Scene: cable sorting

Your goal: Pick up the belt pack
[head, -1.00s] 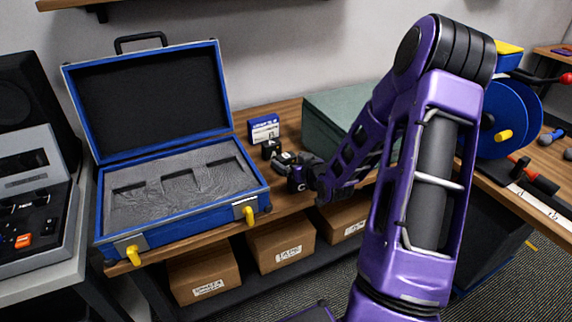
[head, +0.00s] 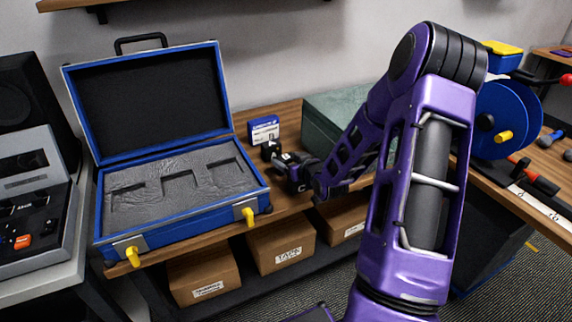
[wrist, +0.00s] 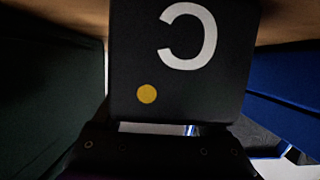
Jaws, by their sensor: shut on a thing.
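The belt pack (wrist: 180,60) is a black block with a white C-shaped mark and a yellow dot, filling the upper middle of the wrist view. My gripper (wrist: 175,133) is shut on it. In the head view, my gripper (head: 296,170) is low over the wooden bench (head: 286,200), right of the open blue case. The belt pack is small and partly hidden by the gripper there. I cannot tell whether it touches the bench.
The open blue case (head: 180,226) with cut-out grey foam stands close on the left. A small blue-and-white box (head: 263,129) and a small black item (head: 270,149) are behind the gripper. A green box (head: 318,134) stands close on the right.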

